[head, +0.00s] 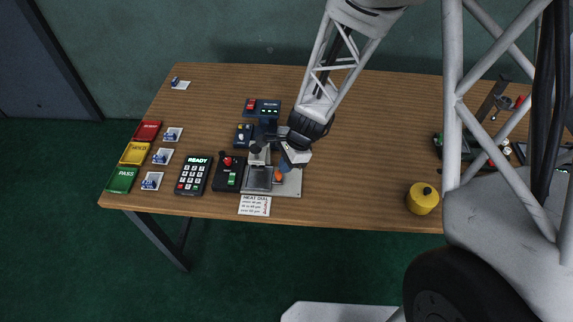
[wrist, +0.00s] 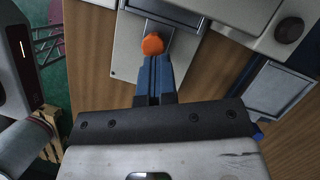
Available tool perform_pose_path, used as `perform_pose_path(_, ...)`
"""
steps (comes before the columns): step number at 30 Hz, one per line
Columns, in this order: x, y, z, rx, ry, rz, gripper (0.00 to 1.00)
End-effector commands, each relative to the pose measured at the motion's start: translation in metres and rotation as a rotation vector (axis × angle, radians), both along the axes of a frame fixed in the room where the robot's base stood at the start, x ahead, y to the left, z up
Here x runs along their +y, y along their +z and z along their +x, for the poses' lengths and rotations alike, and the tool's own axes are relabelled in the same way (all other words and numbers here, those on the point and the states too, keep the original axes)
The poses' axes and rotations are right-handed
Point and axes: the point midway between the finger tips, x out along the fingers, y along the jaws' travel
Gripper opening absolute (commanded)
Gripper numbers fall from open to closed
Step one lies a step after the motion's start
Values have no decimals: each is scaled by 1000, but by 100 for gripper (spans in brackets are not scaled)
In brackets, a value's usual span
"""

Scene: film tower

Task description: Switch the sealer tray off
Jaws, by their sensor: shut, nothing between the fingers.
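The sealer (head: 285,188) is a pale grey plate with a darker square tray (head: 258,178) at the table's front edge. The tray also shows at the right of the wrist view (wrist: 272,92). An orange knob (head: 278,177) sits on the plate right of the tray; in the wrist view (wrist: 152,44) it is at the top centre. My gripper (wrist: 153,62) is shut and empty, its blue fingertips close to the orange knob. I cannot tell whether they touch it. Its fingers show small in the head view (head: 284,164).
Left of the sealer are a black box with a red knob (head: 228,170) and a keypad reading READY (head: 194,175). Red, yellow and green trays (head: 123,179) stand at the left edge. A heat dial card (head: 255,205) lies in front. A yellow pot (head: 422,198) stands right.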

Motion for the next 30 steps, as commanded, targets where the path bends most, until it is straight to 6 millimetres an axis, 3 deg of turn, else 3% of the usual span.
perform_pose_path(8,-9,0,5,0,-1,-1,0)
perform_pose_path(17,-35,1,18,0,-2,0,0)
perform_pose_path(30,-59,69,30,-2,0,0,0)
